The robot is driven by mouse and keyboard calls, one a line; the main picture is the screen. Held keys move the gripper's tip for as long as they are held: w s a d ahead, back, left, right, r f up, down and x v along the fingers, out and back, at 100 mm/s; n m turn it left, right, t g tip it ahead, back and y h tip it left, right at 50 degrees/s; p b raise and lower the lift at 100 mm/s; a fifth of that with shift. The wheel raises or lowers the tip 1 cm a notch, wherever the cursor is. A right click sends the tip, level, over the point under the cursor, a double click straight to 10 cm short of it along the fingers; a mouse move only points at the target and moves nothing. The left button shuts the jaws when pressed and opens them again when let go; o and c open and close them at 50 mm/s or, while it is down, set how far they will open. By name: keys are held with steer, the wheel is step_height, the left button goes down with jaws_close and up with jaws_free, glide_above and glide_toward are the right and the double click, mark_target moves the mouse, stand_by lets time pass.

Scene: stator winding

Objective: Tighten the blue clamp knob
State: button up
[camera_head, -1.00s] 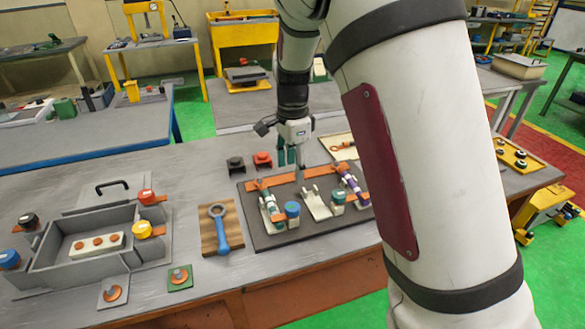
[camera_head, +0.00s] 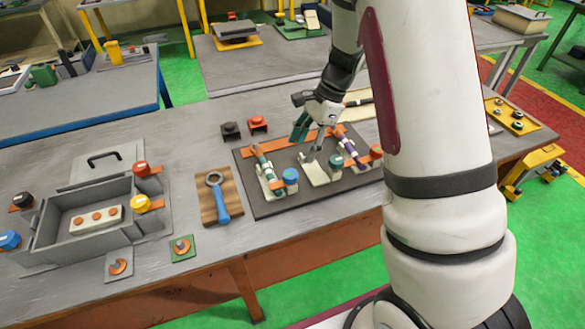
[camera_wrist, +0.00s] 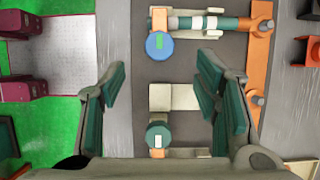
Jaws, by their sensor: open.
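The blue clamp knob (camera_head: 290,176) sits upright on a cream clamp at the left of the dark board (camera_head: 262,208), beside a teal-and-white rod (camera_head: 263,163). In the wrist view the blue knob (camera_wrist: 159,46) is at upper middle, beyond the fingertips. My gripper (camera_head: 306,143) is above the board, to the right of and behind the blue knob. In the wrist view its two teal fingers (camera_wrist: 162,85) are spread wide with nothing between them in grip. A green knob (camera_wrist: 158,135) shows lower, between the finger bases. Nothing hides the blue knob.
A green knob (camera_head: 336,161) and a purple-banded rod (camera_head: 345,143) stand on the board's right. A blue wrench (camera_head: 219,201) lies on a wooden plate to the left. A grey open box (camera_head: 60,245) stands further left. Black and red blocks (camera_head: 257,123) sit behind the board.

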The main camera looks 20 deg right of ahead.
mark_target(291, 173)
steer(key=p+x, duration=0.1)
steer(key=x, duration=0.8)
steer(key=shift+c, duration=0.3)
steer(key=shift+r, duration=0.1)
steer(key=c, duration=1.1)
